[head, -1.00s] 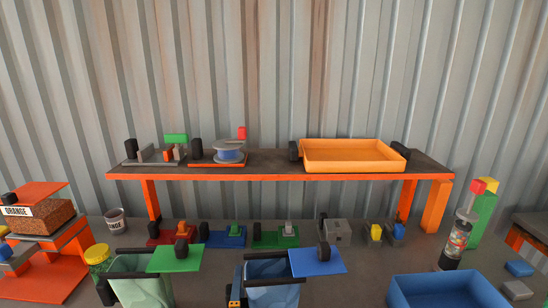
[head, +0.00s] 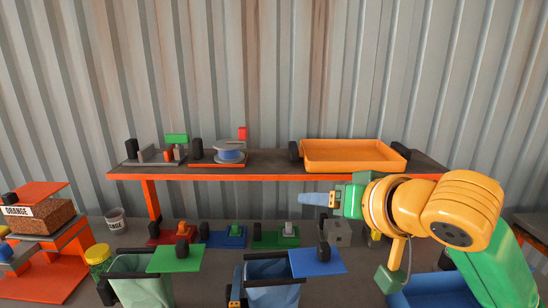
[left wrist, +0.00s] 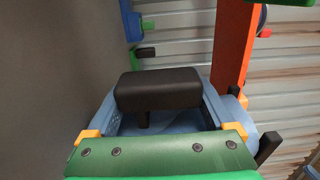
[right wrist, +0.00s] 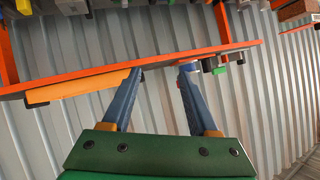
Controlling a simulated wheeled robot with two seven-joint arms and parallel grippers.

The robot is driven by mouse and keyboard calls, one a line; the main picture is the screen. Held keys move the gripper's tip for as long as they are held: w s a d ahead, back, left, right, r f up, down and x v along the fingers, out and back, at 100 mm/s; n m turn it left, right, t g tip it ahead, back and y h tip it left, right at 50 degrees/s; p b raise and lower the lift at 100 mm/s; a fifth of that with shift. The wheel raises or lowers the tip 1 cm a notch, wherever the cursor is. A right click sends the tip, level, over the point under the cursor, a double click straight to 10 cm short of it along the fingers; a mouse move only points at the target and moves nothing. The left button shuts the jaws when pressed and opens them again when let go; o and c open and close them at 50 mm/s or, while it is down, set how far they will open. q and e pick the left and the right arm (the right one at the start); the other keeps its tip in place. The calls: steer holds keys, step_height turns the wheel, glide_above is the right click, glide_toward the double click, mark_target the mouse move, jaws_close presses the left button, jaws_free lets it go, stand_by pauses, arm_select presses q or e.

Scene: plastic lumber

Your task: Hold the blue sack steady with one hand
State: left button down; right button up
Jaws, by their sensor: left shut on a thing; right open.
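The blue sack (head: 272,298) hangs open at the front middle of the head view, with black bars along its rim. My left gripper (head: 236,288) is at the left side of the sack, shut on it; its arm is out of the picture. In the left wrist view a black bar (left wrist: 158,90) and blue material lie between the fingers. My right gripper (head: 318,199) is above the bench, behind and above the sack and apart from it. Its blue fingers are open and empty in the right wrist view (right wrist: 156,85).
A green sack (head: 145,290) hangs left of the blue one. Behind stands an orange-edged shelf (head: 240,175) with an orange tray (head: 352,153). Coloured plates with knobs line the bench under it. A blue bin (head: 430,290) is partly hidden by my right arm.

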mark_target(324, 246)
steer(key=s+d+f+g+h, duration=0.2)
steer(key=s+d+f+h, duration=0.1)
steer(key=s+f+h, duration=0.15)
steer(key=x, duration=1.2)
steer(key=shift+s+a+f, duration=0.1)
steer(key=shift+a+f, duration=0.25)
steer(key=shift+f, duration=0.1)
steer(key=shift+y, duration=0.25)
jaws_close()
steer(key=shift+a, duration=0.1)
